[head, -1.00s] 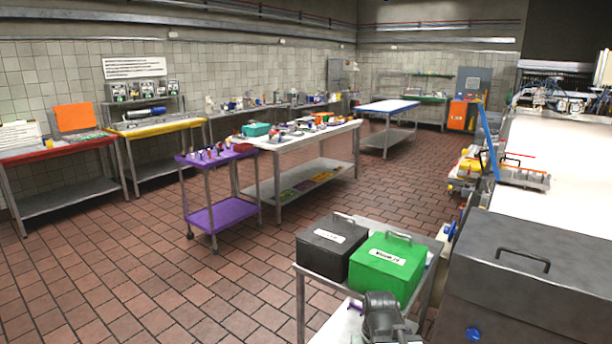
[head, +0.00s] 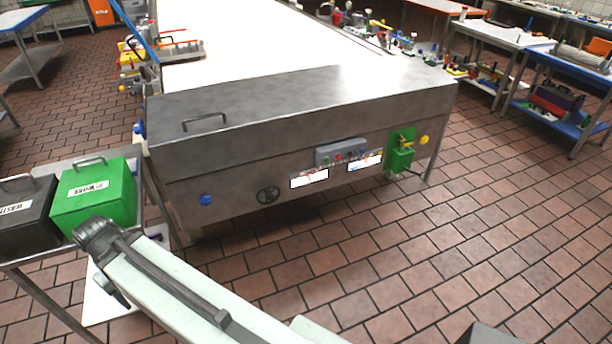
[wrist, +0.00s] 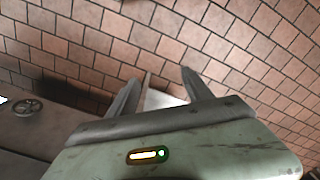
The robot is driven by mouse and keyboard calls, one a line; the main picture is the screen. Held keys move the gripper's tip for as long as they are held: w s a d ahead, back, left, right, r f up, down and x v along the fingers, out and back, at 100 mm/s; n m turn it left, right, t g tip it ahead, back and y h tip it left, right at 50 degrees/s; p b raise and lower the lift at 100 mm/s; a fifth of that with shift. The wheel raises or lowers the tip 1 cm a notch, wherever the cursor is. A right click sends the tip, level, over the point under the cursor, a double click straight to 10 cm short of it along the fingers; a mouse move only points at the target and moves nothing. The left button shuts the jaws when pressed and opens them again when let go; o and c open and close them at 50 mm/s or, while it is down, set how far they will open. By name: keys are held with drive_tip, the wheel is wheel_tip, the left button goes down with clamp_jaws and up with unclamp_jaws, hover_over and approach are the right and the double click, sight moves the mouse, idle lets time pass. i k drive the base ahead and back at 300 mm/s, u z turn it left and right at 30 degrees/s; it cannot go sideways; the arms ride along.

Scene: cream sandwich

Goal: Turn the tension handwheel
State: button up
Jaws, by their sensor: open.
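A dark spoked handwheel (head: 268,195) sits on the front face of the grey steel machine (head: 180,160). It is left of a small control box and right of a blue knob. The handwheel also shows at the left edge of the wrist view (wrist: 27,107), with nothing touching it. I cannot read a label on it. My gripper (wrist: 160,77) is open and empty, with its two fingers apart over the tiled floor. It is to the right of the handwheel in the wrist view and clear of it. In the head view my arm crosses the bottom; the fingers cannot be made out there.
A blue knob (head: 206,199), a control box (head: 341,151) and a green box (head: 400,155) are on the same machine face. A black bin (head: 24,208) and a green bin (head: 93,197) stand on a cart at left. The floor in front of the machine is clear.

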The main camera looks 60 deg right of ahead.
sight(270, 198)
drive_tip(key=z, duration=0.85)
drive_tip(key=i, duration=0.85)
drive_tip(key=u, duration=0.35)
